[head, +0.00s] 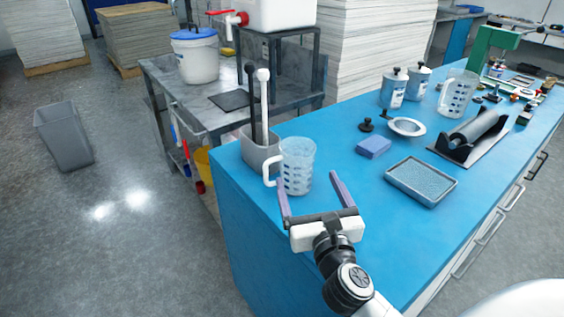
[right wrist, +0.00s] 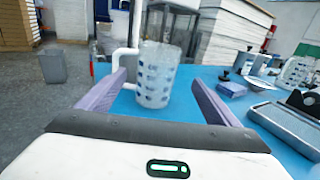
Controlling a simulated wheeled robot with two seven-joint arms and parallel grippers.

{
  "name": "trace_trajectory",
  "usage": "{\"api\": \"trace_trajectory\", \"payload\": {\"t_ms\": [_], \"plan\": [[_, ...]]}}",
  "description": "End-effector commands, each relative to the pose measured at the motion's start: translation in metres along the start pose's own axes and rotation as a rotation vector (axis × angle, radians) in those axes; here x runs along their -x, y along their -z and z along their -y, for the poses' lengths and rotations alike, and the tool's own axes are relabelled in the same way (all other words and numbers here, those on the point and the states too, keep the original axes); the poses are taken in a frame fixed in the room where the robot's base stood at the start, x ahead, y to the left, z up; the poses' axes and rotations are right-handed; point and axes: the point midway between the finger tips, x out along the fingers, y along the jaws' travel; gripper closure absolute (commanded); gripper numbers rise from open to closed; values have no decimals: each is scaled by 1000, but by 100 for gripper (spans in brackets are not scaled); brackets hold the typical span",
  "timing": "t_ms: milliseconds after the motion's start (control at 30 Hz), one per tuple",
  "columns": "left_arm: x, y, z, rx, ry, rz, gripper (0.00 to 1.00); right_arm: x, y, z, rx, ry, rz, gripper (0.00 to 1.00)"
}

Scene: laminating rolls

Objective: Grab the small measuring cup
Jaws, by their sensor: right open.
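A clear measuring cup (head: 297,166) with dark markings and a white handle stands upright on the blue bench top, near its left end. Its handle points left. A second clear measuring cup (head: 457,94) stands farther back on the bench. My right gripper (head: 313,187) is open, with its two purple fingers spread on the near side of the first cup. In the right wrist view this cup (right wrist: 157,75) shows ahead, between the fingers and apart from them. The second cup (right wrist: 294,73) is at the right edge there. My left gripper is not in view.
A grey holder (head: 258,150) with upright tools stands just left of the near cup. A blue sponge (head: 373,147), a metal dish (head: 406,127), a grey tray (head: 421,182) and a roller (head: 472,135) lie to the right. The bench between cup and tray is clear.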

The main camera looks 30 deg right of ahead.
Motion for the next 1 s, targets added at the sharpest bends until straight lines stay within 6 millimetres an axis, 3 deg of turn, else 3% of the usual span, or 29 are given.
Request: {"api": "trace_trajectory", "payload": {"t_ms": [100,300,700,1000], "plan": [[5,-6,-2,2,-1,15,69,-21,-3,0,3,1,4,15],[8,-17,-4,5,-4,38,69,-40,-2,0,3,0,2,15],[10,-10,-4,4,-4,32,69,-89,-3,-8,4,1,3,15],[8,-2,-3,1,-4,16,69,-92,-2,-8,3,0,1,17]]}}
